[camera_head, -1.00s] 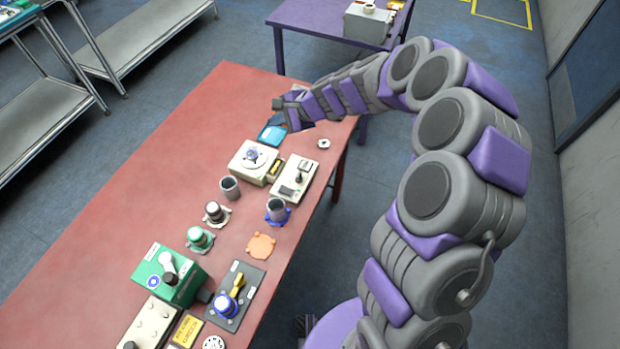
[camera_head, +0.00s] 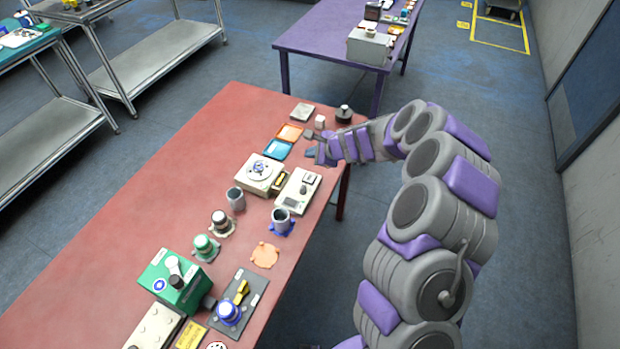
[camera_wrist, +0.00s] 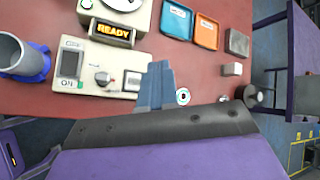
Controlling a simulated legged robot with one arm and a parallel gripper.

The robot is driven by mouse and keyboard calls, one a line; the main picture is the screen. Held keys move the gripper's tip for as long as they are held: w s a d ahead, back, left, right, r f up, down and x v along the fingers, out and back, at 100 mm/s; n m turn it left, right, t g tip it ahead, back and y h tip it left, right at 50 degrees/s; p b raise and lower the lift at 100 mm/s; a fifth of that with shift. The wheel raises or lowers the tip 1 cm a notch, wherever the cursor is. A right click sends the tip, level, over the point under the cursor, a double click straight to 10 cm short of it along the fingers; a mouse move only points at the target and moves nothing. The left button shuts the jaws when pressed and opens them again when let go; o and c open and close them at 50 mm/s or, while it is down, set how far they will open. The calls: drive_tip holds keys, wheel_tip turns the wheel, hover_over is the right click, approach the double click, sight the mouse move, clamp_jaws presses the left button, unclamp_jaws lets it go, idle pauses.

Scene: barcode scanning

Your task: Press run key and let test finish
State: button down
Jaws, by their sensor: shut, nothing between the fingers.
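A cream tester (camera_head: 260,175) with a round turntable stands on the red table; its display (camera_wrist: 110,32) reads READY in the wrist view. I cannot read the key's label. My gripper (camera_head: 312,150) is shut and empty near the box's far end. In the wrist view its blue fingers (camera_wrist: 161,70) lie just right of the key; contact cannot be told.
A blue tray (camera_wrist: 177,20), an orange tray (camera_wrist: 206,32) and a grey block (camera_wrist: 237,42) lie beyond the tester. A small white ring (camera_wrist: 183,96) lies beside the fingers. A grey cup in a blue holder (camera_head: 282,220) stands near the box's near end.

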drive_tip(key=b, duration=0.6)
hover_over(311, 179)
wheel_tip(311, 179, down, 8)
drive_tip(key=shift+r, duration=0.25)
drive_tip(key=shift+f+b, duration=0.45)
drive_tip(key=shift+f, duration=0.15)
drive_tip(key=shift+f, duration=0.1)
idle(0.9)
drive_tip(key=shift+s+f, duration=0.1)
drive_tip(key=shift+f, duration=0.15)
